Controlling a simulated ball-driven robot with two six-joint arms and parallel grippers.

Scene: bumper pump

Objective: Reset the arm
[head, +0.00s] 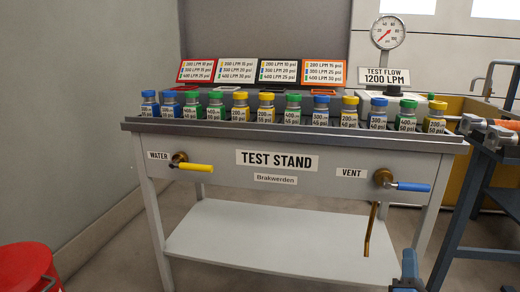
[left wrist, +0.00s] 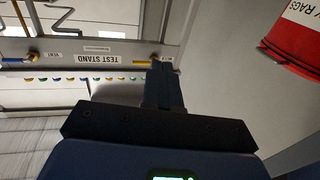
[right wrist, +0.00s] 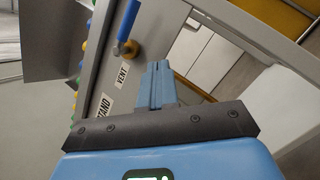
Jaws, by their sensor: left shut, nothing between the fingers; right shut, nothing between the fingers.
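My right gripper (head: 408,268) is low at the bottom right of the head view, in front of the test stand (head: 330,160). It is shut and empty, and its fingers (right wrist: 158,80) also show in the right wrist view, apart from the stand. My left gripper is outside the head view. In the left wrist view its fingers (left wrist: 162,85) are shut and empty, with the upside-down test stand (left wrist: 140,60) beyond them. The water valve's yellow handle (head: 196,167) and the vent valve's blue handle (head: 412,187) both point right.
Several bottles with coloured caps (head: 266,107) stand in a row on the stand. A pressure gauge (head: 387,32) rises behind. A red bin (head: 28,268) is at lower left. A blue frame (head: 470,205) stands at the right. The floor before the stand looks clear.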

